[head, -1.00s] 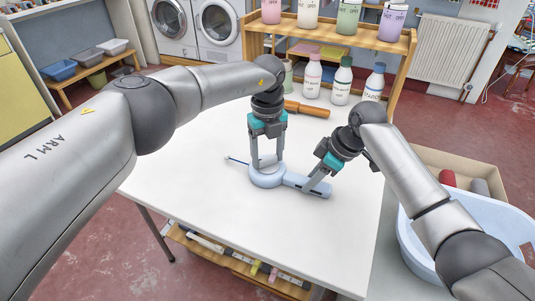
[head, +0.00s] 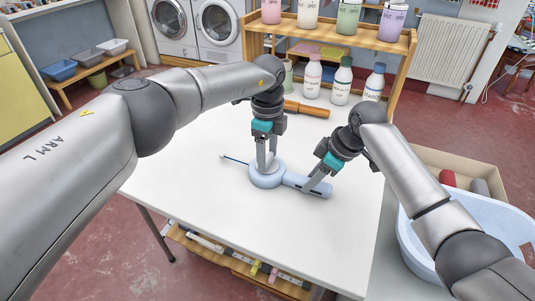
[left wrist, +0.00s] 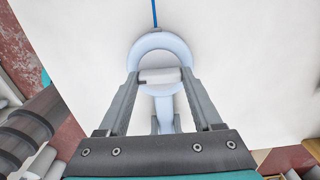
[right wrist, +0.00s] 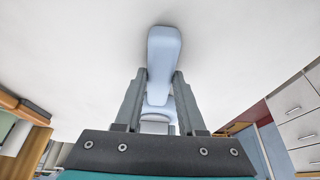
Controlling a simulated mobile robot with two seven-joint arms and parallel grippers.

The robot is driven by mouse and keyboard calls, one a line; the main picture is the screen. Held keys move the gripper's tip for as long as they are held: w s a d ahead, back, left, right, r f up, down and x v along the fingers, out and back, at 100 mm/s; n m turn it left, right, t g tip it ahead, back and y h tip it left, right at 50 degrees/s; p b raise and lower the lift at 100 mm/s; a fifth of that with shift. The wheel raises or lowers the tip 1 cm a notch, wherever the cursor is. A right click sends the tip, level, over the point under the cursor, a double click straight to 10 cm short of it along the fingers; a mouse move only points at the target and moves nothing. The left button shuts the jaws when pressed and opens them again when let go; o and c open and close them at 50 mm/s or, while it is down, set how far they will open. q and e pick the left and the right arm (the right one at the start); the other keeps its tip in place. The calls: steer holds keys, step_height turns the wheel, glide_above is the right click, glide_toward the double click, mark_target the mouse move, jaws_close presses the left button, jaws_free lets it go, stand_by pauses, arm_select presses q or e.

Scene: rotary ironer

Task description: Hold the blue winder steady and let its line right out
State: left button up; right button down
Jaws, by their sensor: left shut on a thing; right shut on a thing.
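The pale blue winder (head: 268,180) lies on the white table, its round body left and its handle (head: 293,181) pointing right. My left gripper (head: 266,165) points down into the ring, shut on a pale grey bar (left wrist: 160,76) at its centre. My right gripper (head: 312,188) is shut on the handle, which shows between its fingers in the right wrist view (right wrist: 163,55). The blue line (head: 237,160) comes out of the body's left side and ends in a small pale tip (head: 222,155). It also shows in the left wrist view (left wrist: 154,12).
Behind stands a wooden shelf (head: 330,33) with several bottles. A light blue tub (head: 412,240) stands to the right. The white table (head: 205,200) is clear left and in front of the winder.

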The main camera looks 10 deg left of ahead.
mark_target(267, 157)
stand_by(0.5)
arm_select(q)
steer(key=o, duration=1.4)
step_height(267, 157, up, 12)
arm_select(e)
steer(key=shift+c, duration=2.1)
jaws_free()
